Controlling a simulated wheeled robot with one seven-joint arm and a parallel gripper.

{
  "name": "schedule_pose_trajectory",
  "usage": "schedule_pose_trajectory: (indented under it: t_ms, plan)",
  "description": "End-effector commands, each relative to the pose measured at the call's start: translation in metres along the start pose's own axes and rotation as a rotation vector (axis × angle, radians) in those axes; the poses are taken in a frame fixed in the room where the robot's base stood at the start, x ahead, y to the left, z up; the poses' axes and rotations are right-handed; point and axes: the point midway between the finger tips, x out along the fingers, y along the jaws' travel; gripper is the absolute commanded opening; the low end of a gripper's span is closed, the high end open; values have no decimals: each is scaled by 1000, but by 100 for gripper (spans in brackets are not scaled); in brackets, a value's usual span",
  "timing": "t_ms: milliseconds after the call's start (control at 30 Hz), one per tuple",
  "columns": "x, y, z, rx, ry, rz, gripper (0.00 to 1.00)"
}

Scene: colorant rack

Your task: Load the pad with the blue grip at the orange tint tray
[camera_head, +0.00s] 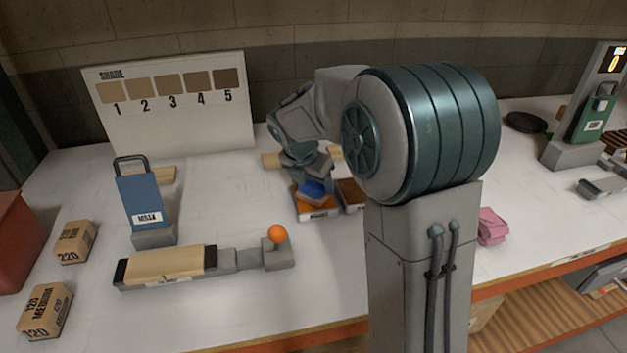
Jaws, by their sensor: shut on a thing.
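My gripper (306,172) is at the middle of the bench, shut on the pad with the blue grip (313,190). The blue grip shows just under the gripper. The pad's underside is hidden, so I cannot tell whether it touches the tint below. The orange tint tray (318,211) lies directly beneath, with orange showing around the pad. A tray with brown tint (351,192) sits beside it on the right, partly hidden by my arm.
A clamp holding a wooden board (168,264) with an orange knob lies in front. A blue upright device (141,202), a shade board (172,103), sanding blocks (75,242) and a pink cloth (492,226) stand around.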

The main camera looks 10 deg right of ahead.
Motion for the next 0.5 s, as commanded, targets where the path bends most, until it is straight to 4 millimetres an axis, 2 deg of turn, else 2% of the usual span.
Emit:
schedule_pose_trajectory:
  t_ms: [300, 500]
  plan:
    - [2, -1, -2, -1, 5, -4, 45]
    - [-9, -1, 3, 0, 4, -4, 45]
